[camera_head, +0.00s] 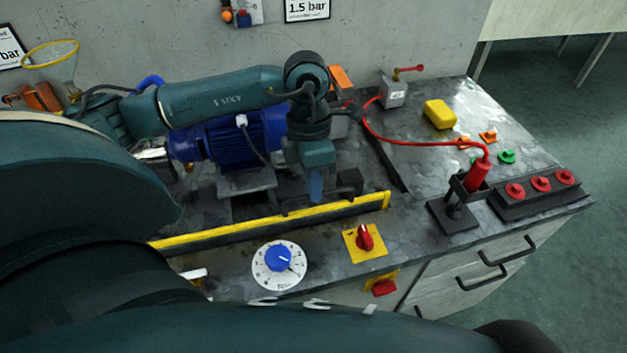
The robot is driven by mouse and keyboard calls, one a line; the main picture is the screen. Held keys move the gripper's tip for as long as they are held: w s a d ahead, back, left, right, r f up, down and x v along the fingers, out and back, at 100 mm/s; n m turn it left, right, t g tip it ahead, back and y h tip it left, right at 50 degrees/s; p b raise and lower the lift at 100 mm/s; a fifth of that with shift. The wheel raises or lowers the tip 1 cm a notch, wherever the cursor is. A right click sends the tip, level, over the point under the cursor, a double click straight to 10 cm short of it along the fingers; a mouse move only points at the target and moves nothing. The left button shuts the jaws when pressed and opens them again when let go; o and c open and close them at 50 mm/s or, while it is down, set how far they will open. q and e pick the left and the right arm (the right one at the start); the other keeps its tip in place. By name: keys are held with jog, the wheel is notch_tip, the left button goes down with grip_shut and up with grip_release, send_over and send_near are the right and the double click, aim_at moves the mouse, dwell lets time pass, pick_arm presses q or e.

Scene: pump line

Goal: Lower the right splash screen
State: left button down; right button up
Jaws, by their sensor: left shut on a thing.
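A long dark splash screen with a yellow top edge (265,224) runs along the front of the pump bench. Its edge stands only a little above the bench top. My left gripper (315,190) comes down from above behind the right part of this edge. It is shut on a dark handle bar (350,183) just behind the yellow edge. The arm hides part of the bar, and the exact grip is small and dark. I cannot see a second screen clearly. My right gripper is not in view.
A blue motor (235,140) stands behind the screen. In front are a blue dial (279,259) and a red rotary switch (365,238). To the right are a red nozzle on a stand (455,217), a red-button box (537,193) and a yellow block (439,113). My arm covers the lower left.

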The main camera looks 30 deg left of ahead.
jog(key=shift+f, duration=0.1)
